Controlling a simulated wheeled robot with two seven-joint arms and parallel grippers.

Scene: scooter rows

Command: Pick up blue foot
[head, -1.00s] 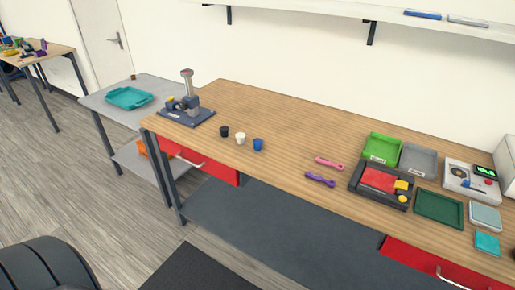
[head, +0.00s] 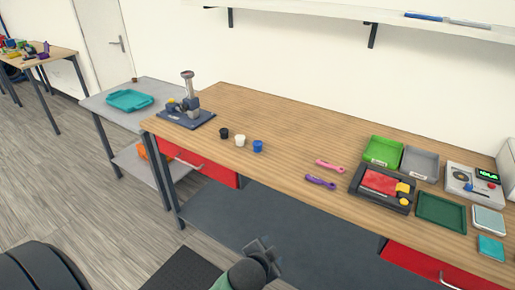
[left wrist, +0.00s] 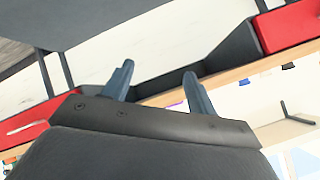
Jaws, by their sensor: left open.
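The blue foot (head: 258,146) is a small blue cup-like piece standing on the wooden bench (head: 290,120). It is the right one of a short row, beside a white foot (head: 240,140) and a black foot (head: 224,133). My left gripper (head: 264,248) shows at the bottom middle of the head view, in front of the bench and apart from the feet. In the left wrist view its two fingers (left wrist: 158,75) are spread with nothing between them. My right gripper is not in view.
A press-like device (head: 187,108) stands on the bench's left end. Pink (head: 329,166) and purple (head: 320,181) handles lie right of the feet. Trays and devices fill the right end. The bench behind the feet is clear. A grey lower shelf (head: 225,210) lies beneath.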

